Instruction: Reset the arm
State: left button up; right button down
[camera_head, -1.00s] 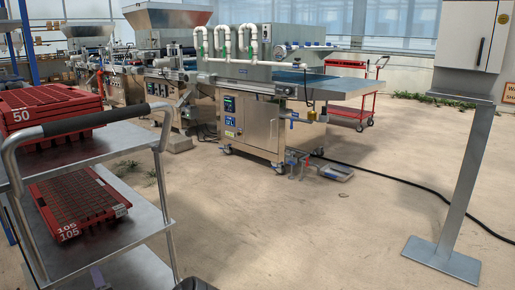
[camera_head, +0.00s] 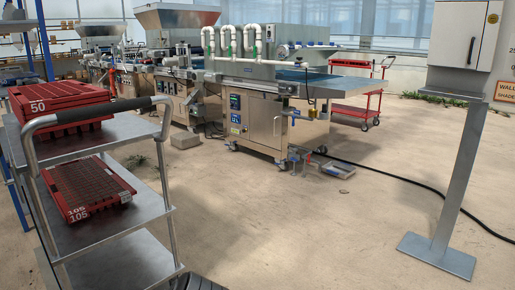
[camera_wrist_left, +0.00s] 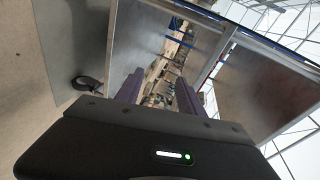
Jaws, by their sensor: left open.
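My left gripper (camera_wrist_left: 160,92) shows in the left wrist view, its two purple fingers apart with nothing between them. Grey shelf panels of a cart (camera_wrist_left: 180,30) lie beyond the fingers, tilted in that view. In the head view neither gripper shows. A dark part of my own body shows at the bottom edge.
A grey shelf cart (camera_head: 125,215) stands close on the left, holding red trays marked 50 (camera_head: 60,103) and red trays marked 105 (camera_head: 88,187). The seeder machine (camera_head: 265,125) stands beyond. A metal post (camera_head: 455,190) is at right.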

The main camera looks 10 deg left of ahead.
pick_arm(q)
jog(key=s+d+f+n+g+h, duration=0.35)
jog(key=s+d+f, duration=0.25)
jog(key=d+f, duration=0.3)
jog(key=s+d+f+n+g+h, duration=0.2)
jog(key=s+d+f+h, duration=0.2)
jog(key=s+d+f, duration=0.6)
jog(key=s+d+n+g+h, duration=0.2)
jog(key=s+d+h, duration=0.2)
jog(key=d, duration=0.7)
jog(key=s+d+n+g+h, duration=0.2)
jog(key=s+d+h, duration=0.1)
jog(key=d, duration=0.8)
jog(key=s+d+r+p, duration=0.1)
jog(key=s+r+p, duration=0.2)
jog(key=r+p, duration=3.3)
jog(key=shift+d+r+h+p, duration=0.2)
jog(key=shift+h+p, duration=0.15)
jog(key=shift+p, duration=0.2)
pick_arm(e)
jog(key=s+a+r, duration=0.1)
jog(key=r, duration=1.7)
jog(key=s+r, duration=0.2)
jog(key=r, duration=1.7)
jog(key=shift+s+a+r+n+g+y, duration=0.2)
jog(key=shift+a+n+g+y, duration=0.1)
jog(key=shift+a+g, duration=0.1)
